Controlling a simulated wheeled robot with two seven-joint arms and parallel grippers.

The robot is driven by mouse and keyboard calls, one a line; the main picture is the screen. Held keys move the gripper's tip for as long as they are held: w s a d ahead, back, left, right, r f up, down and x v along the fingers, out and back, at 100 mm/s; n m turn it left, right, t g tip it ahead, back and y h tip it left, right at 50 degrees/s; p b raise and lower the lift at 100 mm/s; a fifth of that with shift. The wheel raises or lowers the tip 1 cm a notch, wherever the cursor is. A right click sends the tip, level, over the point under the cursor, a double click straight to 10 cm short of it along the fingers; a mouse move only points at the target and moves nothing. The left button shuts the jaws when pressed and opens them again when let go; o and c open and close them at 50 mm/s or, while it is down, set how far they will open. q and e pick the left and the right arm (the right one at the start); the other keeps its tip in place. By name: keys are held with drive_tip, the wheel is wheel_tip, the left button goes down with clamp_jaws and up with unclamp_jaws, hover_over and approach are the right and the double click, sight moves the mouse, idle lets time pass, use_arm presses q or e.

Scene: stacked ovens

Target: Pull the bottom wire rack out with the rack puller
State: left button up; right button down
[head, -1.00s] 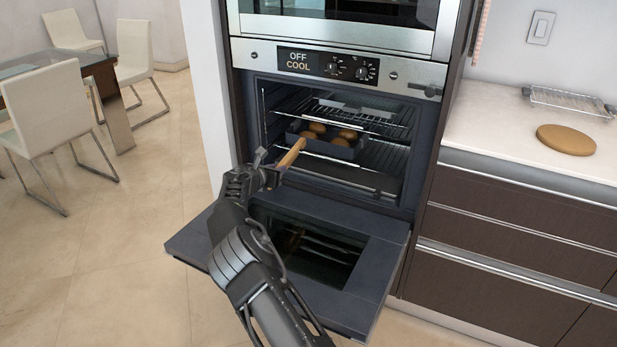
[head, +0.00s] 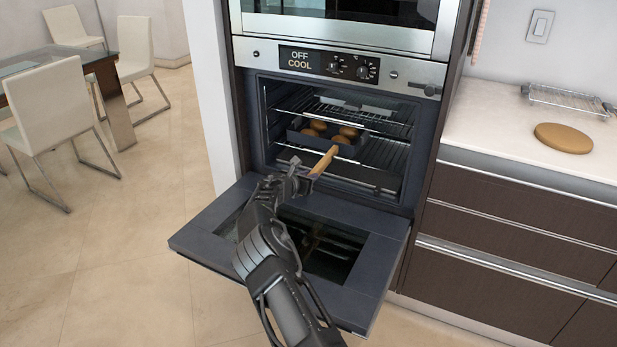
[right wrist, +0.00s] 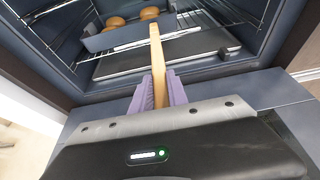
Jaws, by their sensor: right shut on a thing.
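The oven (head: 425,150) is open, with its door (head: 215,215) folded down. A wire rack (head: 388,152) in the lower part carries a dark pan (head: 340,150) of round buns. My right gripper (head: 302,178) is above the open door, shut on the wooden rack puller (head: 324,161), which points up into the oven mouth. In the right wrist view the puller (right wrist: 157,65) stands between the purple fingertips (right wrist: 160,92), its far end near the front of the rack and pan. I cannot tell whether it touches the rack. My left gripper is out of view.
Another wire rack (head: 385,122) sits higher in the oven. A dark flat tray (right wrist: 180,55) lies below the pan. The counter at right holds a wire cooling rack (head: 568,101) and a round brown board (head: 563,138). The floor at left is open, with chairs beyond.

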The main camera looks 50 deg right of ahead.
drive_tip(key=shift+a, duration=0.55)
drive_tip(key=s+a+p, duration=0.3)
drive_tip(key=s+a, duration=0.1)
drive_tip(key=a, duration=1)
drive_tip(key=s+a+p, duration=0.3)
drive_tip(key=s+a, duration=0.1)
drive_tip(key=a, duration=1)
drive_tip(key=shift+s, duration=0.4)
drive_tip(key=shift+a+r, duration=0.1)
